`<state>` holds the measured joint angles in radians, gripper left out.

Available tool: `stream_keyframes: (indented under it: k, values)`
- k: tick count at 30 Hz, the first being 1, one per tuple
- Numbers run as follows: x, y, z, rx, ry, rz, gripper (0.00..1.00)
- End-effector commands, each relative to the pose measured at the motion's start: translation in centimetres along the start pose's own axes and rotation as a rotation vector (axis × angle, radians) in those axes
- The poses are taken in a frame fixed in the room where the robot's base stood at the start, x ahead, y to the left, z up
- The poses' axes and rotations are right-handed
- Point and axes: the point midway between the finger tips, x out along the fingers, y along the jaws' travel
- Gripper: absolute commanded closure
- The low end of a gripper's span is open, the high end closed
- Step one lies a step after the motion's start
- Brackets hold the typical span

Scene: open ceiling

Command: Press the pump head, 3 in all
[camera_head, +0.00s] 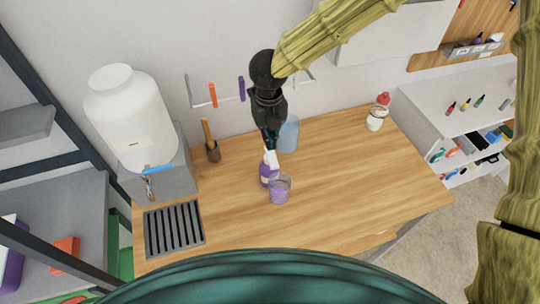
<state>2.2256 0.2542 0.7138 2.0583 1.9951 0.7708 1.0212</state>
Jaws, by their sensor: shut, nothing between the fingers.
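A purple bottle (264,176) with a white pump head (272,159) stands on the wooden worktop (340,190). My gripper (270,146) is shut and empty, pointing down right over the pump head. Its tip appears to meet the top of the pump head, but I cannot tell whether it touches or how far the head is pressed. A small clear cup (279,190) with purple contents stands just in front of the bottle, to the right. The gripper hides part of the pump top.
A light blue container (289,134) stands close behind the gripper. A brown holder (213,151), a grey drain grate (174,229) and a large white tank (130,115) are to the left. The worktop's right half is mostly clear.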

Motion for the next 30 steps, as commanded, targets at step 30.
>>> stream_keyframes:
  k: [30]
  values:
    - [2.6, 0.0, 0.0, 0.001, 0.0, 0.0, 1.0]
